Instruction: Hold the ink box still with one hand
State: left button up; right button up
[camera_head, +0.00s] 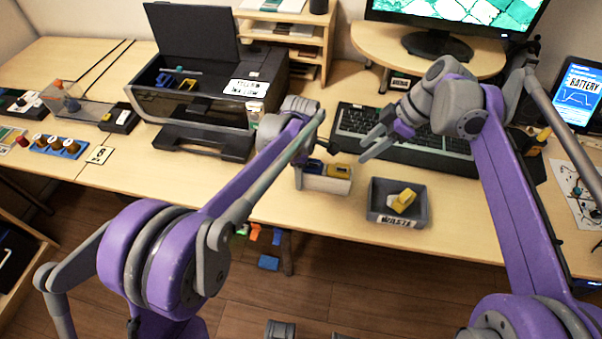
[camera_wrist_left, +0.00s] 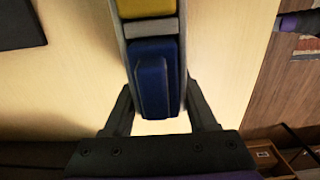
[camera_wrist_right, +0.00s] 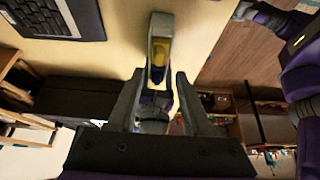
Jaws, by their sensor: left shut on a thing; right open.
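The ink box (camera_head: 325,185) is a small, light grey, open box on the table in front of the keyboard. It holds a blue cartridge (camera_wrist_left: 155,80) and a yellow cartridge (camera_head: 339,171) side by side. My left gripper (camera_wrist_left: 160,92) is shut on the blue-cartridge end of the box, one finger on each side. In the head view, my left arm partly hides that grip. My right gripper (camera_head: 364,149) is open and empty, above and to the right of the box. In the right wrist view, the box (camera_wrist_right: 161,22) lies beyond the open fingers (camera_wrist_right: 160,76).
A dark waste tray (camera_head: 419,217) with a yellow cartridge (camera_head: 403,201) stands right of the box. The printer (camera_head: 203,105) stands at the back left with its front tray out. The keyboard (camera_head: 430,138) lies behind the box. The table's front edge is close.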

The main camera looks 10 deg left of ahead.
aim_at(340, 164)
pick_arm(q)
jog(key=c, duration=0.5)
grip_shut()
pick_arm(e)
jog(key=shift+o, duration=1.1)
jog(key=shift+r, duration=0.1)
jog(key=shift+o, duration=0.7)
jog(key=shift+a+r+h, duration=0.2)
jog(key=shift+a+r, duration=0.05)
jog(key=shift+r, duration=0.2)
jog(key=shift+a+r+h, duration=0.2)
jog(key=shift+r, duration=0.25)
jog(key=shift+h, duration=0.3)
jog(key=x, duration=1.1)
jog(key=shift+a, duration=0.35)
grip_shut()
